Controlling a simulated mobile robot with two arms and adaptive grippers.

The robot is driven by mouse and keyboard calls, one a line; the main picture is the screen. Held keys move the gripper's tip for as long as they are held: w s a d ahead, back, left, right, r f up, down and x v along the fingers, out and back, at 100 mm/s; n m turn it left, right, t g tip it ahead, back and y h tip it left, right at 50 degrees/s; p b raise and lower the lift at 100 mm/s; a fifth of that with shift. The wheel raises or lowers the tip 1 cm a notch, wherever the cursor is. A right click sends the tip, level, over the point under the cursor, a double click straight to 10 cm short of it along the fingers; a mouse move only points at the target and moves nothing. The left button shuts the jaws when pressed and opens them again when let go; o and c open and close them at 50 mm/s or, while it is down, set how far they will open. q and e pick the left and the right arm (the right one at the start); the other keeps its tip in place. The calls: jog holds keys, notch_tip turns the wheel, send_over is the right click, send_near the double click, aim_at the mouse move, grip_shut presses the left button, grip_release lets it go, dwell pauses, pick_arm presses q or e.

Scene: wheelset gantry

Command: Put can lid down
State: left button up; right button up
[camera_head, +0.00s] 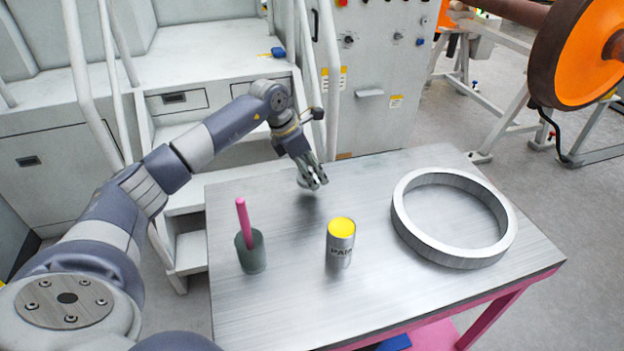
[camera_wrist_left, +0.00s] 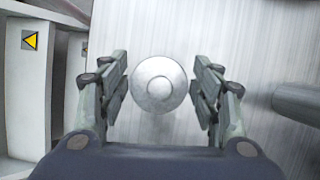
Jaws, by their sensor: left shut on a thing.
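My left gripper (camera_head: 313,181) is above the back part of the metal table, behind the paint can. In the left wrist view the can lid (camera_wrist_left: 159,84), a round silvery disc with a raised centre, sits between the two fingers of the left gripper (camera_wrist_left: 162,90), which is shut on it. The lid is hard to make out in the head view. The paint can (camera_head: 340,246) stands upright on the table without a lid, and yellow paint shows at its top. My right gripper is in neither view.
The metal table (camera_head: 295,300) also holds a dark cup (camera_head: 251,252) with a pink stick (camera_head: 243,220) at the left, and a large metal ring (camera_head: 415,232) at the right. The tabletop around the gripper is clear. White steps and cabinets stand behind the table.

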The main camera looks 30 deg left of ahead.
aim_at(312, 192)
pick_arm(q)
jog(key=shift+w+f, duration=0.1)
jog(key=shift+f, duration=0.3)
notch_tip(312, 192, down, 3)
jog(key=shift+w+f+p, duration=0.1)
jog(key=shift+f+p, duration=0.05)
jog(key=shift+p, duration=0.15)
jog(key=shift+f, duration=0.2)
jog(key=o, duration=0.8)
jog(key=shift+r, duration=0.1)
jog(key=shift+o, duration=0.4)
jog(key=shift+r, duration=0.3)
jog(key=b+v, duration=0.2)
jog(key=v, duration=0.9)
jog(key=shift+r, duration=0.35)
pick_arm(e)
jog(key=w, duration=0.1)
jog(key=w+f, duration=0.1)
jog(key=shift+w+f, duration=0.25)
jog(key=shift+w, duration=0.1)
